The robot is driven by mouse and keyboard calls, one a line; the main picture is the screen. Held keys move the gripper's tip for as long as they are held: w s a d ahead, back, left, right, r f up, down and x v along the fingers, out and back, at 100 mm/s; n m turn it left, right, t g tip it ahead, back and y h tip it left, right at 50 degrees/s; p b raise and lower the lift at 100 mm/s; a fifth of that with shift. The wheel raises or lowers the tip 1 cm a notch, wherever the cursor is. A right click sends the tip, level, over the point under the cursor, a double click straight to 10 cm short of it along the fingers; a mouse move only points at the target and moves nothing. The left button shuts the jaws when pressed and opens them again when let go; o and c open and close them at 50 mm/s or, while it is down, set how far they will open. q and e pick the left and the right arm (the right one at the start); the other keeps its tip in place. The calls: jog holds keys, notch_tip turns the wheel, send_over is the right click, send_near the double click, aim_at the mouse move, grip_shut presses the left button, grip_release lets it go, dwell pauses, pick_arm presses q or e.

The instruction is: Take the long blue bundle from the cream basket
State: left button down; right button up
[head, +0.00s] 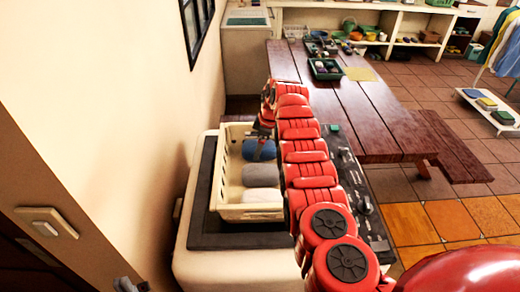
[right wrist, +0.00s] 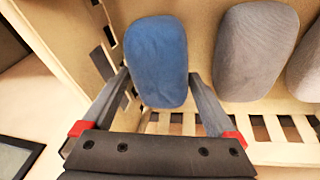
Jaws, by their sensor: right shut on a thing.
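The long blue bundle (head: 249,150) lies at the far end of the cream basket (head: 226,165); it also shows in the right wrist view (right wrist: 157,62). My right gripper (head: 261,145) reaches down over the basket's far part. In the right wrist view my right gripper's fingers (right wrist: 159,80) stand on either side of the bundle's near end, and the gripper is shut on it. The bundle appears to be still inside the basket. Part of my left gripper (head: 130,286) shows at the bottom left edge, away from the basket; its fingers are unclear.
A grey bundle (head: 261,175) and a paler one (head: 262,195) lie nearer in the basket, beside the blue one. The basket stands on a dark-topped white machine (head: 215,265) near the left wall. A wooden table (head: 372,125) stands beyond, to the right.

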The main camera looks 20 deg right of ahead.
notch_tip(320, 180, up, 6)
jog(key=b, duration=0.2)
jog(key=shift+b, duration=0.4)
notch_tip(320, 180, up, 2)
jog(key=shift+r+p, duration=0.1)
jog(key=shift+p, duration=0.45)
jog(key=shift+r, duration=0.3)
